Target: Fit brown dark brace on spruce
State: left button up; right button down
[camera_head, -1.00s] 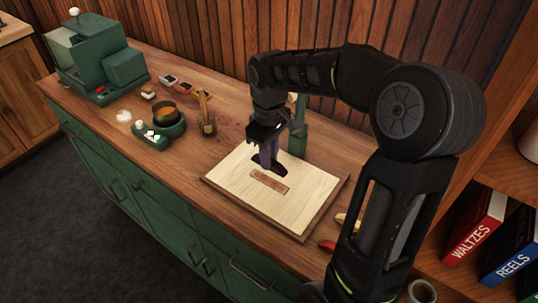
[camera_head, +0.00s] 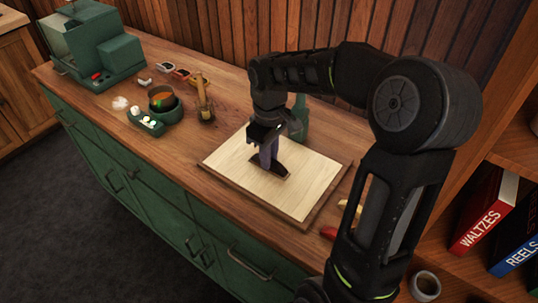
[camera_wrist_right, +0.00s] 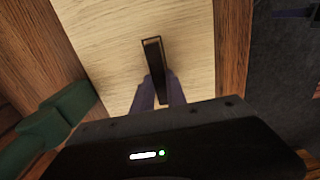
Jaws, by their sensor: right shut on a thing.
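The pale spruce board (camera_head: 305,190) lies flat on the bench. My right gripper (camera_head: 268,160) is over its middle, fingers pointing down, shut on the dark brown brace (camera_head: 281,170). In the right wrist view the brace (camera_wrist_right: 153,60) is a narrow dark bar between the fingers (camera_wrist_right: 160,97), with the spruce (camera_wrist_right: 115,50) behind it. The brace is low over the spruce; I cannot tell whether it touches. The fingers hide part of it. No brown strip shows on the spruce now. My left gripper is not in view.
A green post (camera_head: 299,118) stands behind the spruce. A small wooden ukulele-like piece (camera_head: 203,100), a dark pot (camera_head: 162,98) and a green machine (camera_head: 95,50) stand to the left. The bench between is mostly clear.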

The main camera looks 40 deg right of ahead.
dwell(0.7)
jog(key=c, duration=1)
grip_release()
jog(key=shift+r, duration=0.1)
jog(key=shift+r+p, duration=2.85)
jog(key=shift+r, duration=0.65)
jog(key=shift+f, duration=0.1)
